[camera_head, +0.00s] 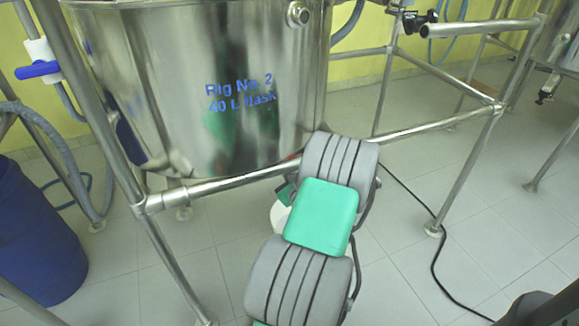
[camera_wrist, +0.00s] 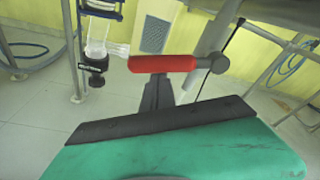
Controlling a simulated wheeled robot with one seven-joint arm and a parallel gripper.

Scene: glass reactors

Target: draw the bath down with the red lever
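The red lever (camera_wrist: 163,63) lies nearly level across the upper middle of the wrist view. Its right end meets a round grey pivot (camera_wrist: 219,64). My gripper (camera_wrist: 157,88) shows as a dark finger part just below and in front of the lever, overlapping it in the picture. I cannot tell whether it touches or grips the lever. The steel bath (camera_head: 215,60), marked "Rig No. 2 40 L flask", fills the upper left of the head view. There, my arm hides most of my gripper beneath the bath, and the lever cannot be made out clearly.
A steel tube frame (camera_head: 235,182) surrounds the bath, with a rail crossing low in front. A blue barrel (camera_head: 38,240) stands at left. A black cable (camera_head: 437,250) runs over the tiled floor at right. A glass fitting with a black clamp (camera_wrist: 94,65) is left of the lever.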

